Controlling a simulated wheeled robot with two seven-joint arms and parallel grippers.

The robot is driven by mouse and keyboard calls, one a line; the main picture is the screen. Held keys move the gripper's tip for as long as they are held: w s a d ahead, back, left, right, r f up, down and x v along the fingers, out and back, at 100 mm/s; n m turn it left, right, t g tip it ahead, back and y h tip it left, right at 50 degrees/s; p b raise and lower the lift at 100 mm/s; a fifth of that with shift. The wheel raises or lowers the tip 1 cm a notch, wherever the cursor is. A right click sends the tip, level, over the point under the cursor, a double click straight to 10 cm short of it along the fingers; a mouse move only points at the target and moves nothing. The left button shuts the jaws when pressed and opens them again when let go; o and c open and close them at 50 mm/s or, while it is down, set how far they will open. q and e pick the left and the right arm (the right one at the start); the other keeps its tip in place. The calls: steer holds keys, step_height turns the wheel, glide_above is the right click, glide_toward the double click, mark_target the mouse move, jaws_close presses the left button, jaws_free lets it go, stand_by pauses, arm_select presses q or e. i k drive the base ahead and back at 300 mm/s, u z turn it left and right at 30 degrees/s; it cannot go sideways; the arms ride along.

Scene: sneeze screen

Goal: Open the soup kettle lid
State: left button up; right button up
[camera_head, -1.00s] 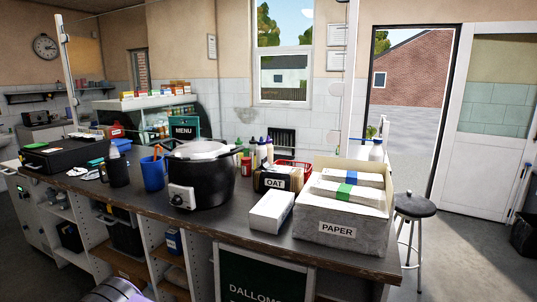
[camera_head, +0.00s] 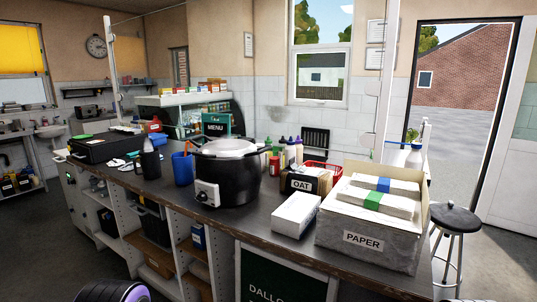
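The soup kettle (camera_head: 235,182) stands on the dark counter, left of its middle. It is round and black, with a white control box with a dial on its front left. Its pale grey lid (camera_head: 230,148) lies on top and looks shut. The lid's handle is too small to make out. Neither of my grippers is in view. Only a rounded dark part of mine with a purple ring shows at the bottom left edge, well below the kettle.

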mark_target(207, 150)
steer(key=z, duration=0.15)
steer(key=i, duration=1)
